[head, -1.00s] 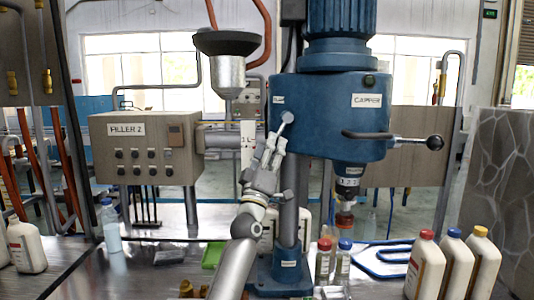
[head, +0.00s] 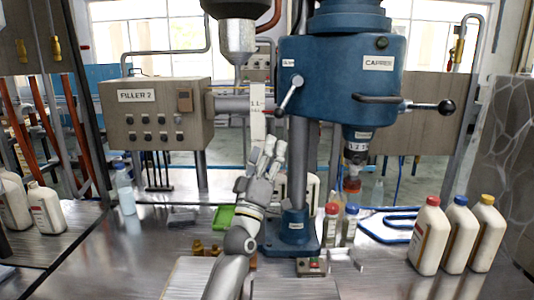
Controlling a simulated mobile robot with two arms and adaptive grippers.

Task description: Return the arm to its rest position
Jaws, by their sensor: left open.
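My left gripper (head: 266,152) is open and empty, with its fingers pointing up. It is in front of the filler's white label plate and to the left of the capper's column. The blue capper (head: 340,78) has a small lever (head: 291,94) on its left side, which stands apart above my fingertips. A long handle with a black knob (head: 445,107) sticks out to its right. A red cap (head: 352,184) is at the capper's spindle. My right gripper is not in view.
White bottles with red (head: 430,236), blue (head: 459,238) and yellow (head: 488,238) caps stand at the right. Small bottles (head: 331,226) stand by the capper base. The filler panel (head: 157,113) stands behind.

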